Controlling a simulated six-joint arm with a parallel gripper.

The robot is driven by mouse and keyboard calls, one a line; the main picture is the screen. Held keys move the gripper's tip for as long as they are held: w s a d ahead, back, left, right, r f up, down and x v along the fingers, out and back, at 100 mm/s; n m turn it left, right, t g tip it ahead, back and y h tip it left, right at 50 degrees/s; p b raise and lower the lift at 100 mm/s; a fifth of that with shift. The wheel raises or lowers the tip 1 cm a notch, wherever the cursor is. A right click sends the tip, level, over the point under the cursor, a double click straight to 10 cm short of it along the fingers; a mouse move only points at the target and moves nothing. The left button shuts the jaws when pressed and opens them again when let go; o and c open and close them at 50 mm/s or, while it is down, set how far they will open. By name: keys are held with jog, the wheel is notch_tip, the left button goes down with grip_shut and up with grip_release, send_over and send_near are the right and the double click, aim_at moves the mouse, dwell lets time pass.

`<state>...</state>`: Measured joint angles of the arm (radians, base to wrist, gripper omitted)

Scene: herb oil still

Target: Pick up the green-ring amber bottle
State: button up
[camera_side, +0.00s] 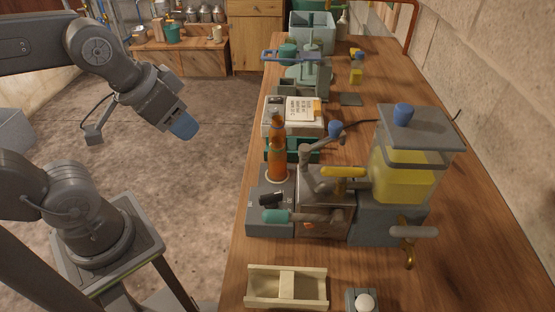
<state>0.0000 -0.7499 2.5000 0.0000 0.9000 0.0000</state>
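An amber bottle (277,158) stands upright on a grey block at the near left part of the wooden table. A pale ring shows around its foot; I cannot make out a green ring on it. My gripper (184,126), with blue fingertips, hangs in the air left of the table, over the floor. It is well apart from the bottle. Its fingers overlap from this side, so I cannot tell whether they are open or shut. Nothing is seen held in it.
Right of the bottle stand a jointed grey arm with a yellow handle (343,172) and a tank of yellow liquid (403,178). A cream tray (252,287) is in front. Air between gripper and bottle is clear.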

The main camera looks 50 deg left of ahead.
jog(key=o, duration=0.6)
jog(key=shift+o, duration=0.2)
jog(key=n+g+y, duration=0.3)
jog(key=n, duration=0.6)
send_near(278, 148)
jog(key=shift+t, duration=0.3)
jog(key=x, duration=0.3)
jog(key=a+x, duration=0.1)
jog(key=x, duration=0.3)
jog(key=shift+w+a+r, duration=0.15)
jog(key=shift+r, duration=0.1)
jog(key=shift+d+x, duration=0.2)
jog(key=shift+x, duration=2.5)
